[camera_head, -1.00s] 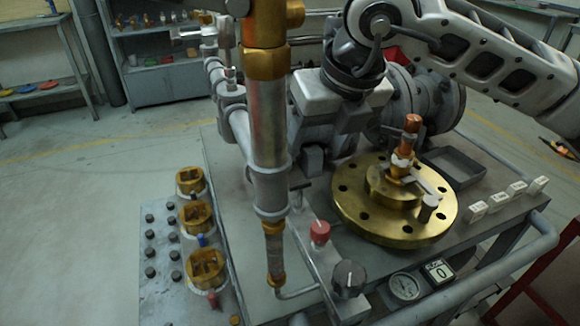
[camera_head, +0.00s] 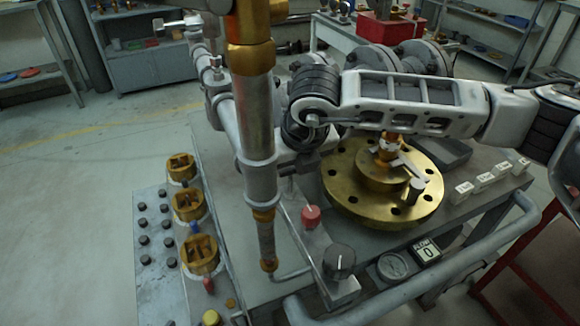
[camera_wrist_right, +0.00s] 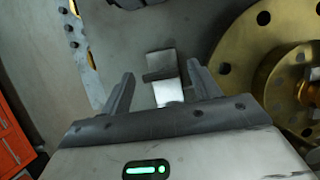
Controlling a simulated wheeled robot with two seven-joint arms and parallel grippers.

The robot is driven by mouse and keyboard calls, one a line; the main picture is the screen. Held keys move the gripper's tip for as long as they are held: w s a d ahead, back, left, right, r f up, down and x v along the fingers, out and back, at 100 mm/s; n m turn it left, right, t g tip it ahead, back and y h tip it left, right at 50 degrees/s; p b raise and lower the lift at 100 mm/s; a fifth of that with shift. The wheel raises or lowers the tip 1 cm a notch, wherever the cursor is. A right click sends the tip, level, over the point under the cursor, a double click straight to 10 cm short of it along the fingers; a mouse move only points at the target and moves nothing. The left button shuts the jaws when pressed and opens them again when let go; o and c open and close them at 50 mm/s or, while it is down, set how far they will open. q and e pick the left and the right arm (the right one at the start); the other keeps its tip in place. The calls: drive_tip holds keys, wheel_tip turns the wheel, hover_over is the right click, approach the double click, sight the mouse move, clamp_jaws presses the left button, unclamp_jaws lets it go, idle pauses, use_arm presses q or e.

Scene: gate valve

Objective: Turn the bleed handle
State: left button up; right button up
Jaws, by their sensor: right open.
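My right gripper (camera_wrist_right: 160,69) is open and empty, its two fingers apart in the right wrist view. A small grey bar-like handle (camera_wrist_right: 160,75) on a plate shows between and beyond the fingers; I cannot tell for sure that it is the bleed handle, or how far below the fingers it is. In the head view my right arm comes in from the right and crosses above the round brass flange (camera_head: 345,190). The gripper end is left of the flange, and its fingers are hard to make out there. My left gripper is not in view.
A tall brass and silver pipe (camera_head: 255,120) stands left of my right gripper. A red knob (camera_head: 310,216) and a black knob (camera_head: 338,262) sit in front. A small lever with a dark knob (camera_head: 415,190) is on the flange.

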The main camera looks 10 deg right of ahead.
drive_tip(key=shift+x, duration=0.85)
drive_tip(key=c, duration=1)
